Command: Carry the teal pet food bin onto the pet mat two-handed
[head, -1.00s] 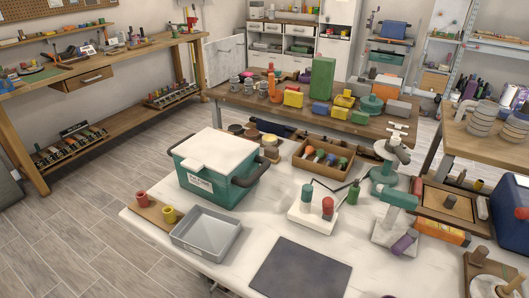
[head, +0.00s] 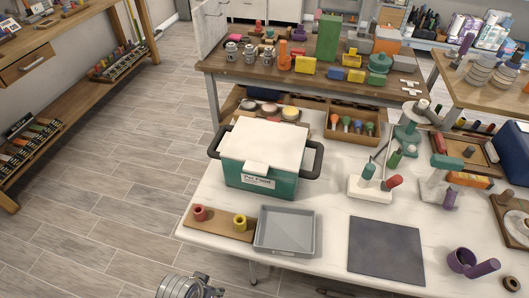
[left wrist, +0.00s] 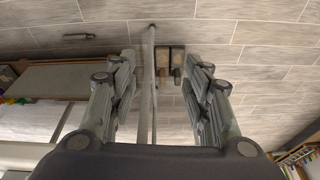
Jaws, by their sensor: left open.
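The teal pet food bin (head: 258,183) stands upright on the white table, with a white lid, a front label and a dark handle on each side. The pet mat, a dark grey square (head: 385,250), lies flat and bare near the table's front edge, right of the bin. My left gripper (left wrist: 160,100) is open and empty in the left wrist view, with floor and a table edge beyond it. In the head view part of my left arm's end (head: 187,287) shows at the bottom edge, well apart from the bin. My right gripper cannot be made out.
A grey tray (head: 259,231) and a wooden board (head: 223,229) with red and yellow cups lie in front of the bin. A white holder with coloured handles (head: 373,187) stands between bin and back of mat. A purple cup (head: 461,259) stands right of the mat.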

